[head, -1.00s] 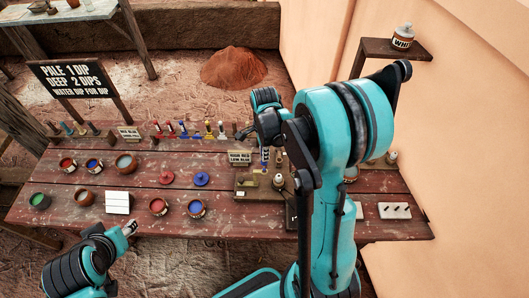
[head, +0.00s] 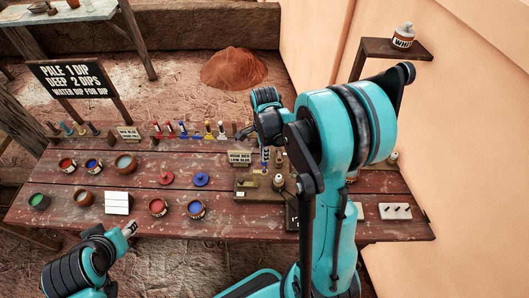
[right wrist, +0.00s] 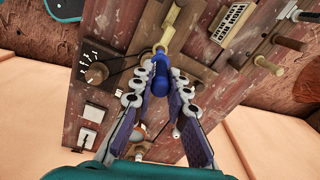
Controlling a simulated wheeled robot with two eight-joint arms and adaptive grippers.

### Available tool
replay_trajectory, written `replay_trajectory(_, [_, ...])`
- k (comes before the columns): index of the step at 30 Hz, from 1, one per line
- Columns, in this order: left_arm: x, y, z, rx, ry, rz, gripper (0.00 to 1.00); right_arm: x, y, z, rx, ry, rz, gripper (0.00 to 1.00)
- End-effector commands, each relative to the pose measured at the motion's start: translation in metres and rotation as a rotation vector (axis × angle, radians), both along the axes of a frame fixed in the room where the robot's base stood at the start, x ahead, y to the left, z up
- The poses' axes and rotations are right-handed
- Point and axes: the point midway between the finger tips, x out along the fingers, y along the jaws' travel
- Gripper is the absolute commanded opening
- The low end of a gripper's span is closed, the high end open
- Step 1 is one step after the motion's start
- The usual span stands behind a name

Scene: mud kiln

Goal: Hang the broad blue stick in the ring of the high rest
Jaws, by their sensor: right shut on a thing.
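My right gripper (head: 266,142) is over the right half of the work table. In the right wrist view its fingers (right wrist: 158,90) are shut on the broad blue stick (right wrist: 159,72), whose rounded blue end faces the camera. The stick also shows below the gripper in the head view (head: 265,154). It hangs over a wooden stand (head: 247,183). A yellowish piece (right wrist: 168,38) appears just beyond the stick in the wrist view; I cannot tell whether they touch. The high rest's ring is not clearly made out. My left gripper (head: 129,229) is empty near the table's front edge; its opening is unclear.
Several coloured sticks (head: 195,131) stand along the back. Paint pots (head: 157,206) and a white block (head: 117,203) occupy the left and middle. A pegged white block (head: 395,211) lies at right.

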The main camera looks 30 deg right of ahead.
Motion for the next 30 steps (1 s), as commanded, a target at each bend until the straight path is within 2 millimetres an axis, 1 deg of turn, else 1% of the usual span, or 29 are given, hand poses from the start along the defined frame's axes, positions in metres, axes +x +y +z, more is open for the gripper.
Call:
replay_trajectory(5, [0.0,0.0,-0.002,0.0,0.0,0.0,0.44,0.0,0.0,-0.002,0.0,0.0,0.0,0.0])
replay_trajectory(15, [0.0,0.0,-0.012,0.0,0.0,0.0,0.44,0.0,0.0,-0.012,0.0,0.0,0.0,0.0])
replay_trajectory(30, [0.0,0.0,-0.015,0.0,0.0,0.0,0.44,0.0,0.0,-0.015,0.0,0.0,0.0,0.0])
